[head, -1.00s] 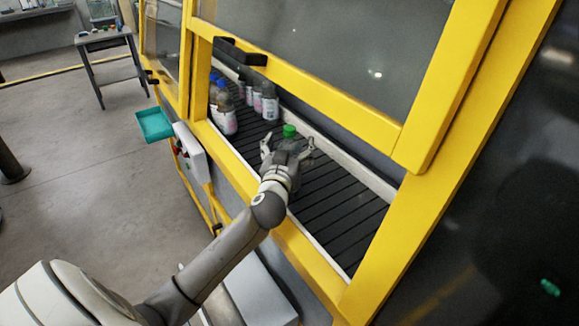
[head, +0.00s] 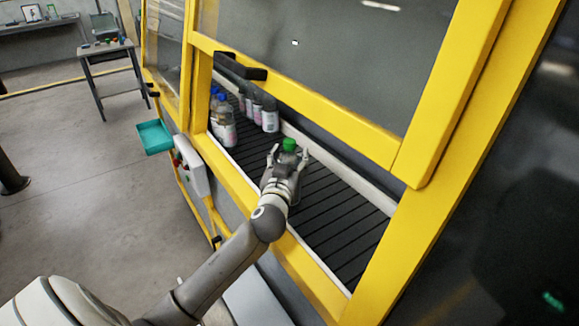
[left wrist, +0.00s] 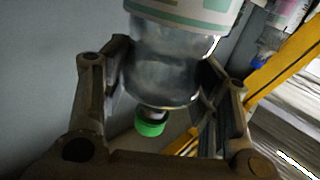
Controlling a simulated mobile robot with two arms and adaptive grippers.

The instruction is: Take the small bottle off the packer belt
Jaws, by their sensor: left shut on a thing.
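The small bottle with a green cap (head: 289,145) stands on the dark slatted packer belt (head: 345,225), inside the yellow-framed opening. My left gripper (head: 287,160) is around it, one finger on each side, shut on its body. In the left wrist view the clear bottle (left wrist: 165,65) lies between the two fingers, with its green cap (left wrist: 150,122) and a pale label showing. The gripper hides most of the bottle in the head view, so I cannot tell whether its base touches the belt. My right gripper is not in view.
Several other bottles (head: 222,128) stand further along the belt at the back left. Yellow frame bars (head: 325,105) border the opening above and below. A teal tray (head: 154,137) and a grey control box (head: 190,165) are outside, left. The near belt is clear.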

